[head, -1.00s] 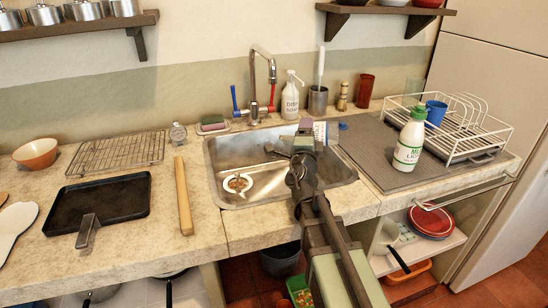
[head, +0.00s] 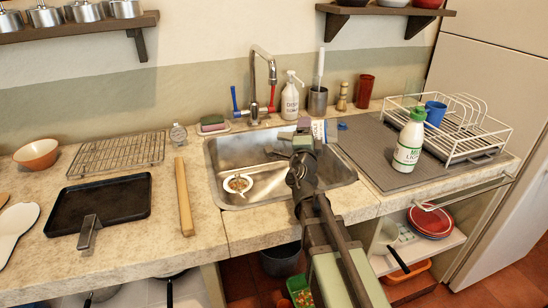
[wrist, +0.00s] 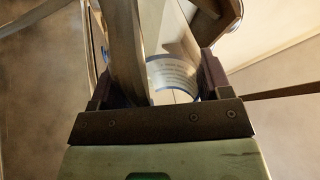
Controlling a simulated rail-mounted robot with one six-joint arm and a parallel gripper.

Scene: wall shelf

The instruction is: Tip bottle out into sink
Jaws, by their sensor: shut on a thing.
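My gripper (head: 305,132) is over the right rear part of the steel sink (head: 228,160). It is shut on a bottle with a white label edged in blue (head: 319,131). My arm and gripper hide most of the bottle in the head view. In the wrist view, the bottle's label (wrist: 172,76) shows between the two dark fingers of my gripper (wrist: 160,82). Its mouth and its contents cannot be made out.
A white bottle with a green cap (head: 410,140) stands on the grey mat (head: 375,155), before a dish rack (head: 480,125). A small blue cap-like thing (head: 342,126) lies on the mat. The tap (head: 268,75) and soap dispenser (head: 291,98) stand behind the sink.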

